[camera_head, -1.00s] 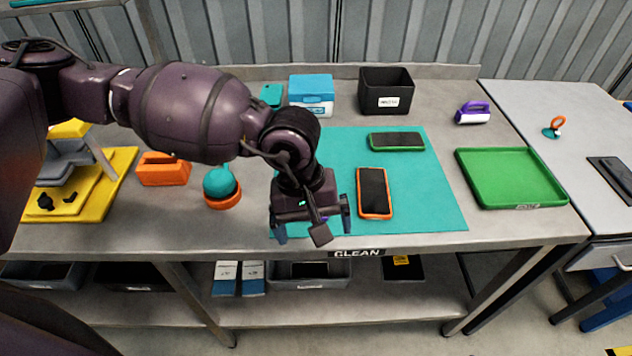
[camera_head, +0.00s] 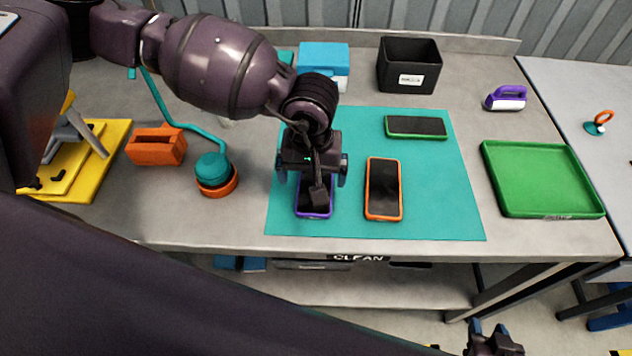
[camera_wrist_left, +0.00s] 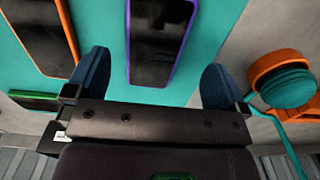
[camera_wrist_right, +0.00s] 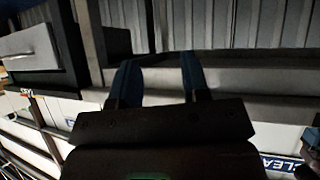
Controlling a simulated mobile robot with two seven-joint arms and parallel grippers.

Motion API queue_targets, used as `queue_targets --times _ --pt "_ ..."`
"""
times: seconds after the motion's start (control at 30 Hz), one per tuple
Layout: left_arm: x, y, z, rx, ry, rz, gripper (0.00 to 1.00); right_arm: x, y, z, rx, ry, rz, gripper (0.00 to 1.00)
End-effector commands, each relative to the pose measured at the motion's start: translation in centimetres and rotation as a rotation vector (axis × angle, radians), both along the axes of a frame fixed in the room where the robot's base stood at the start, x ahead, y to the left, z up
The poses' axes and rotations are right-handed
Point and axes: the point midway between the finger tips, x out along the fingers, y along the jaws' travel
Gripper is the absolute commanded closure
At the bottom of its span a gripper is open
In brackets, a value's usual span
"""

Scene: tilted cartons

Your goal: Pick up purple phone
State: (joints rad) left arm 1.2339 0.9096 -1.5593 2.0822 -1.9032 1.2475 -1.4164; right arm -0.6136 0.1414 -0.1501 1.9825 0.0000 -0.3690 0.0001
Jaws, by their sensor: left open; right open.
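The purple phone (camera_head: 314,212) lies flat, dark screen up, on the teal mat (camera_head: 430,215). My left gripper (camera_head: 312,182) is above it in the head view and hides its middle and far part. In the left wrist view the purple phone (camera_wrist_left: 158,42) shows between the two blue fingertips of my left gripper (camera_wrist_left: 150,85), which are wide apart and not touching it. My right gripper (camera_head: 492,345) is at the bottom edge of the head view, away from the mat. Its fingers (camera_wrist_right: 157,80) show in the right wrist view with nothing between them.
An orange-framed phone (camera_head: 384,188) lies to the right of the purple phone, and a green-framed phone (camera_head: 416,126) lies farther back. A green tray (camera_head: 545,180) is right of the mat. A black bin (camera_head: 410,62) stands behind. A teal-topped orange round object (camera_head: 215,180) sits left.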

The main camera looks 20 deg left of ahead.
Motion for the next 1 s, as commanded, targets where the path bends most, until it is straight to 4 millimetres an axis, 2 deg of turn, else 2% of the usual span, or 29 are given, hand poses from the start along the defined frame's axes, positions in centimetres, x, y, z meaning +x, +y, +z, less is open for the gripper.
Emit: queue_targets --times 0.17,0.43,0.77,1.0 --pt "0.0 -0.2 -1.2 0.0 0.001 -0.001 0.0 0.5 0.1 0.6 0.0 -0.014 0.003 0.57" --pt "0.1 -0.4 -4.7 0.0 0.002 0.001 0.0 1.4 0.2 1.5 0.0 -0.037 0.007 0.57" --pt "0.1 -0.4 -5.4 -0.001 0.001 0.0 0.0 1.3 0.2 1.4 0.0 -0.033 0.007 0.57" --pt "0.1 -0.4 -5.3 -0.001 0.001 0.001 0.35 0.5 0.0 0.7 -0.001 -0.013 0.004 0.57"
